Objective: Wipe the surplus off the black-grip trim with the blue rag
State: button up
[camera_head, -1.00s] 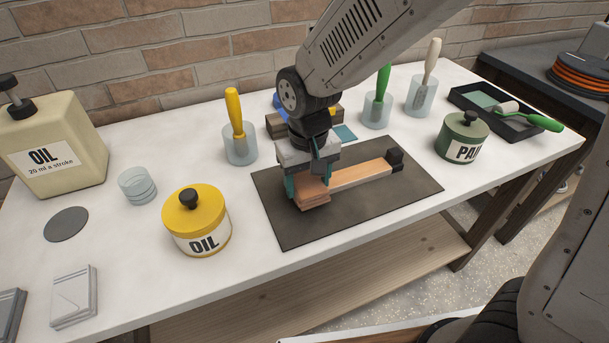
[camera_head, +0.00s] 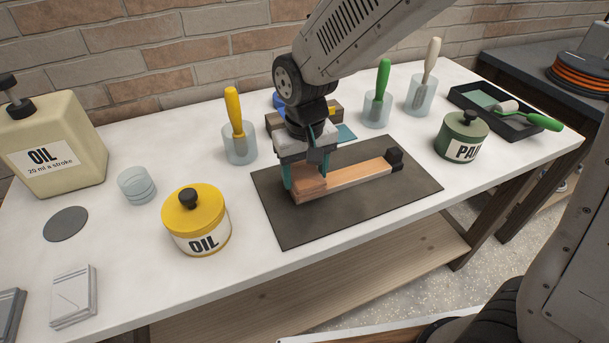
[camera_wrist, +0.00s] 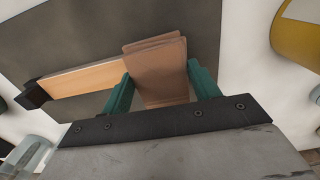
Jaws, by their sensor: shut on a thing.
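The trim, a light wooden strip (camera_head: 360,175), lies on a dark mat (camera_head: 290,230), with its black grip (camera_head: 394,159) at the right end. In the wrist view the strip (camera_wrist: 80,80) and its grip (camera_wrist: 32,95) extend to the left. My gripper (camera_head: 308,180) is shut on a brown, layered, folded pad (camera_wrist: 158,70) between its teal fingers. The pad is over the strip's left end; whether it touches is hard to tell. A blue thing (camera_head: 280,102) shows partly behind my arm; I cannot tell if it is the blue rag. The held pad looks brown, not blue.
A yellow oil pot (camera_head: 196,220) stands left of the mat. Cups with a yellow (camera_head: 236,112), a green (camera_head: 382,80) and a white-handled tool stand behind. A green pot (camera_head: 461,137) and a black tray (camera_head: 500,115) are to the right. The mat's front is clear.

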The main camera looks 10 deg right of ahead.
jog(key=shift+r, duration=2.8)
